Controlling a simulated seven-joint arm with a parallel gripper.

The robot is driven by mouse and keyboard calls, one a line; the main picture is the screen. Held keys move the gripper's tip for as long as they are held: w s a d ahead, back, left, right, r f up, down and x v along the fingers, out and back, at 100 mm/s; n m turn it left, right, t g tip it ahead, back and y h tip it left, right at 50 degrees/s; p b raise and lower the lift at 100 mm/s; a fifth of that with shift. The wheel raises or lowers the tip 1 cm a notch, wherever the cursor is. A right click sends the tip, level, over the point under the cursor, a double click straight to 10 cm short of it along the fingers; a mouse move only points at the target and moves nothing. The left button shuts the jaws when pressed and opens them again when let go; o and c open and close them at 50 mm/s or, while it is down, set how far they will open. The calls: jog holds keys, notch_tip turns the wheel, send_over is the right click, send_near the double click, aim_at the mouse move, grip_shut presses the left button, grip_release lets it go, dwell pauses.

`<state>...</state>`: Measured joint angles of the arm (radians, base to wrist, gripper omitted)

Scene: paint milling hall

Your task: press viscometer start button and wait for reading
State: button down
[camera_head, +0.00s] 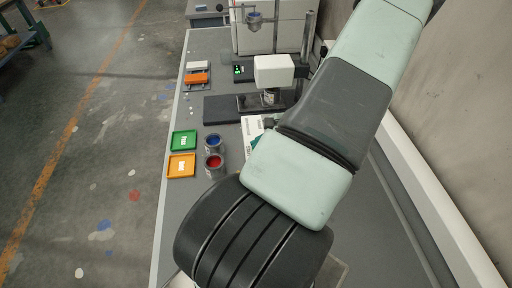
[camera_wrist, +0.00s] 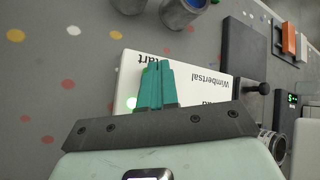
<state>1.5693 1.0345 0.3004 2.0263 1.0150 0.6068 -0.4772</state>
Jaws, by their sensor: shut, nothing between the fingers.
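My gripper (camera_wrist: 156,68) has teal fingers that are shut together with nothing between them. In the wrist view the fingertips lie over a white panel (camera_wrist: 205,80) printed with upside-down lettering, close to a word ending in "tart". In the head view the panel (camera_head: 250,127) is partly covered by my arm. The viscometer's white head (camera_head: 274,70) stands behind it, and a small dark display (camera_head: 239,70) shows green characters.
A dark flat slab (camera_head: 221,108) lies left of the viscometer. Blue (camera_head: 213,143) and red (camera_head: 214,165) paint cans stand near green (camera_head: 183,141) and orange (camera_head: 181,165) trays. A pale wall (camera_head: 462,130) runs along the right. The bench's left strip is mostly clear.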

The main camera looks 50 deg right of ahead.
jog(key=shift+r, duration=0.6)
jog(key=shift+r, duration=2.5)
